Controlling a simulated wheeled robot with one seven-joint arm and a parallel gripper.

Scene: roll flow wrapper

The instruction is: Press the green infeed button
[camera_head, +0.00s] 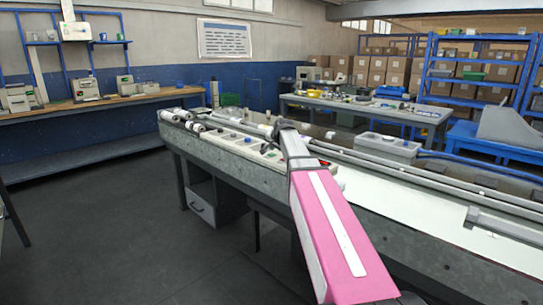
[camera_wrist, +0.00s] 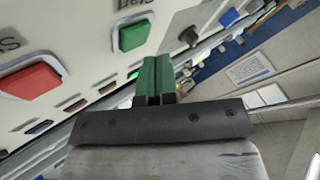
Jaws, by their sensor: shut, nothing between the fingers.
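A green square button (camera_wrist: 133,36) in a pale bezel sits on the white panel in the wrist view. Its label is only partly in frame and cannot be read in full, so I cannot confirm that it is the infeed button. My gripper (camera_wrist: 155,62) has green fingers that are closed together and empty. The fingertips appear just below and right of the green button in the picture. I cannot tell how far they are from the panel. In the head view my pink arm reaches over the machine, and my fingers cannot be made out.
A red square button (camera_wrist: 31,79) sits left of the green one. A black knob (camera_wrist: 189,37) and a blue button (camera_wrist: 229,17) are to its right. In the head view the long grey machine (camera_head: 235,150) has rails and a grey box (camera_head: 388,146) on top. Open floor lies at left.

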